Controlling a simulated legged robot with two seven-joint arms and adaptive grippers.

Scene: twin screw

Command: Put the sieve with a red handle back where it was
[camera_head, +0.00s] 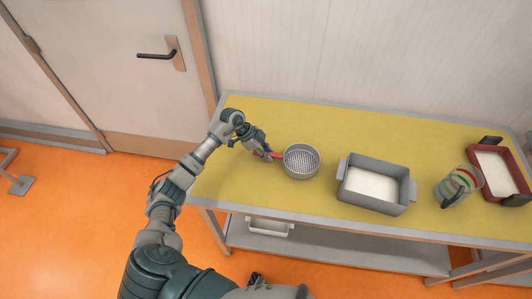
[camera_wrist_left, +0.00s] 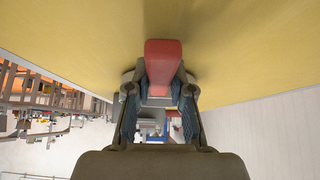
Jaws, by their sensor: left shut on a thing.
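The round grey sieve (camera_head: 301,161) with a perforated bottom is at the left part of the yellow tabletop in the head view. Its red handle (camera_head: 277,155) points left, toward my left gripper (camera_head: 266,153). My left gripper is shut on the red handle. In the left wrist view the red handle (camera_wrist_left: 162,65) sits between the two fingers of the left gripper (camera_wrist_left: 160,95), with the yellow surface close by. I cannot tell whether the sieve rests on the table or is held just above it. My right gripper is not in view.
A grey tray (camera_head: 343,183) with white contents stands right of the sieve. Farther right are a clear jug (camera_head: 461,184) and a red tray (camera_head: 520,180) with white contents. A small pale tray (camera_head: 268,229) is on the lower shelf.

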